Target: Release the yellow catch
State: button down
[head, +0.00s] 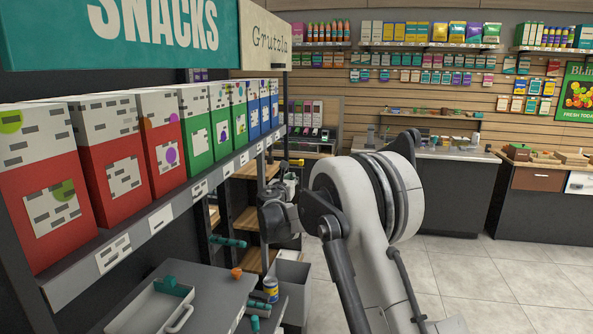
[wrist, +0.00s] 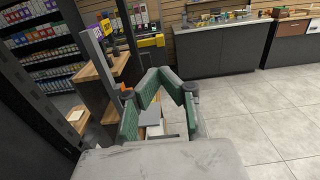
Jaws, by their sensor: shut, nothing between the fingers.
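A small yellow piece (head: 296,162), which looks like the catch, shows beyond my gripper in the head view, beside the dark shelf frame. In the wrist view a yellow bar (wrist: 152,41) sits past the fingertips at the edge of the rack; I cannot tell for sure that it is the same piece. My gripper (head: 276,207) is shut and empty in the head view, partly hidden by my arm. In the wrist view its green-padded fingers (wrist: 162,78) lean together, apart from the yellow bar.
A shelf of red, green and blue boxes (head: 105,140) runs along the left. Wooden shelves (wrist: 98,66) stand left of the gripper. A grey bin (head: 292,285) and a tray (head: 150,308) are below. Tiled floor (wrist: 250,125) lies clear at right.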

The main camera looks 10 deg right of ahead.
aim_at(300, 164)
jog(key=p+x, duration=0.4)
jog(key=x, duration=0.9)
jog(key=shift+w+d, duration=0.15)
jog(key=shift+w, duration=0.2)
jog(key=shift+y, duration=0.3)
